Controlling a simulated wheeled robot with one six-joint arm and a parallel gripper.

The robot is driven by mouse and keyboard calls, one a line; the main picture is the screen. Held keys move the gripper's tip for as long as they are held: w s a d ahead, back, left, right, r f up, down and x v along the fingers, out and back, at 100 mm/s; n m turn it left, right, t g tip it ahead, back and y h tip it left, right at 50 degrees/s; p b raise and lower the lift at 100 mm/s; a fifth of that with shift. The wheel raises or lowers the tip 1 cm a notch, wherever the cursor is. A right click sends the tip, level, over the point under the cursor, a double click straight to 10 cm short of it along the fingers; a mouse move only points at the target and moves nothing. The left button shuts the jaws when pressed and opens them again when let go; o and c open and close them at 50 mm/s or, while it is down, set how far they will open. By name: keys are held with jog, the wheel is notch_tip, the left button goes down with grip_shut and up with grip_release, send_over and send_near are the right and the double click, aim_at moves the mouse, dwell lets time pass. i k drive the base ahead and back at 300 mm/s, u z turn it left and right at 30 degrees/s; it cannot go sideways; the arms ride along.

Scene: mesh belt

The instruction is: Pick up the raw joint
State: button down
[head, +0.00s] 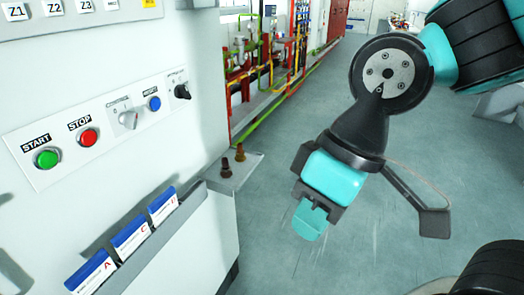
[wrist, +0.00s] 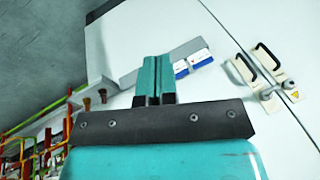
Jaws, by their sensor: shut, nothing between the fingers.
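Two small brown upright pieces, the near one (head: 225,168) darker-looking and the far one (head: 240,152), stand on a small grey metal shelf (head: 238,176) on the side of the white cabinet. I cannot tell which of them, if either, is the raw joint. In the wrist view they show left of the fingers, as one piece (wrist: 102,95) and another (wrist: 87,103). My gripper (head: 309,222) is shut and empty, in the air to the right of the shelf in the head view. Its teal fingers (wrist: 153,70) are together in the wrist view.
The white cabinet (head: 110,65) has a panel with START and STOP buttons (head: 88,137). Blue-and-white cards (head: 130,238) sit in a holder below. Red and green pipework (head: 250,70) stands behind. Open grey floor (head: 290,130) lies right of the cabinet. Cabinet door handles (wrist: 270,65) show in the wrist view.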

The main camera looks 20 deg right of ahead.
aim_at(240, 156)
jog(key=z, duration=0.55)
jog(key=k, duration=0.65)
jog(key=z, duration=0.45)
jog(key=i, duration=1.35)
jog(key=u, duration=1.35)
jog(key=i, duration=0.5)
jog(key=u, duration=0.55)
